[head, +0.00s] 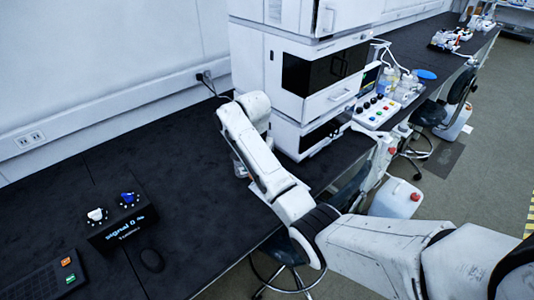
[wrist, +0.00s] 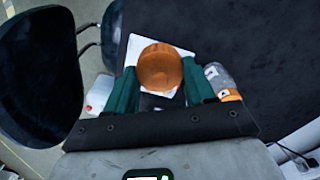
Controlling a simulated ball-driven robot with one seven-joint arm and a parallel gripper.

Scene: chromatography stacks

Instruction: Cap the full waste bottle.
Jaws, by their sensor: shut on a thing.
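My gripper (wrist: 160,86) has two teal fingers and is shut on a round orange-brown thing (wrist: 160,66) that looks like a cap or stopper. It holds it over a white square sheet or pad (wrist: 131,50). In the head view my arm reaches over the bench beside the instrument stack, and the fingertips are mostly hidden behind the arm. A white floor container (head: 396,198) with a red top stands right of the bench; another (head: 455,122) is farther back. Which one is the full waste bottle I cannot tell. A white container (wrist: 99,95) also shows in the wrist view.
A grey-white cylinder with an orange band (wrist: 223,82) is close beside the right finger. The instrument stack (head: 310,75) stands behind my arm, with a button panel (head: 378,110) at its right. Stools stand by the bench edge. The left bench (head: 120,170) is mostly clear.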

